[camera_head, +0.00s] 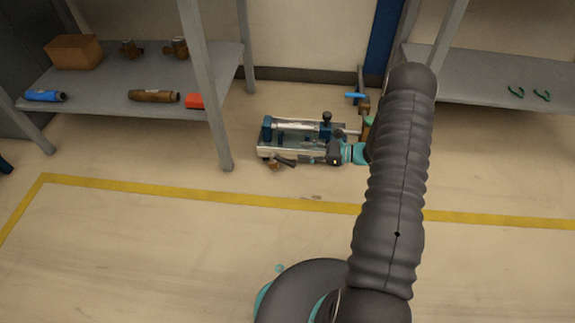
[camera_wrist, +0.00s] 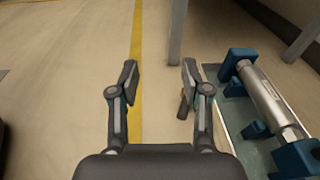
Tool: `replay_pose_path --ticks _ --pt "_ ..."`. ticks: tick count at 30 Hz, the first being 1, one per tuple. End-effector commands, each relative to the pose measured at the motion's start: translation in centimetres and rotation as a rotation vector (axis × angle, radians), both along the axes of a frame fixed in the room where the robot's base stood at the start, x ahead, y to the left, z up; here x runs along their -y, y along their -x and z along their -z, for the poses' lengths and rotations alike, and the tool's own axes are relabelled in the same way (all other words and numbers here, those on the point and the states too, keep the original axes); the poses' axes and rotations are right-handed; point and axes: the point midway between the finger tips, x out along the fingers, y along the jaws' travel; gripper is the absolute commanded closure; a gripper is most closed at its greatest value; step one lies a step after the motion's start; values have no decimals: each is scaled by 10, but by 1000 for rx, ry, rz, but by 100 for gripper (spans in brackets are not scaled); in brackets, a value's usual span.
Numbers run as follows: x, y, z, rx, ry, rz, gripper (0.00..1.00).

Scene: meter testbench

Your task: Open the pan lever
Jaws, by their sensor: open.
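The meter testbench (camera_head: 264,152) stands on the floor, with blue clamps and a silver cylinder (camera_head: 296,127) over a tray-like pan. In the wrist view the cylinder (camera_wrist: 262,92) and pan (camera_wrist: 232,112) lie to the right of my gripper. A small brass part (camera_head: 273,167) sits at the bench's front left; in the wrist view it (camera_wrist: 183,107) is partly hidden behind the right finger. I cannot tell whether it belongs to the pan lever. My gripper (camera_head: 296,159) is open along the bench's front side. In the wrist view its fingers (camera_wrist: 160,80) are apart, with nothing visibly held.
A blue handle (camera_head: 355,96) shows behind the bench's right end, partly hidden by my arm. A left shelf (camera_head: 110,95) holds pipes, valves and boxes; its leg (camera_head: 215,120) stands close to the bench. The floor in front, crossed by a yellow line (camera_head: 180,193), is clear.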

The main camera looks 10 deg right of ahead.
Motion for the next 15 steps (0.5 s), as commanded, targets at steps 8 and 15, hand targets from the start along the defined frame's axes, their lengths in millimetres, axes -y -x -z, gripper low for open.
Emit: replay_pose_path --ticks 8,15 --pt "37 2 111 -106 -190 252 52" --pt "51 9 154 -142 -262 360 52"
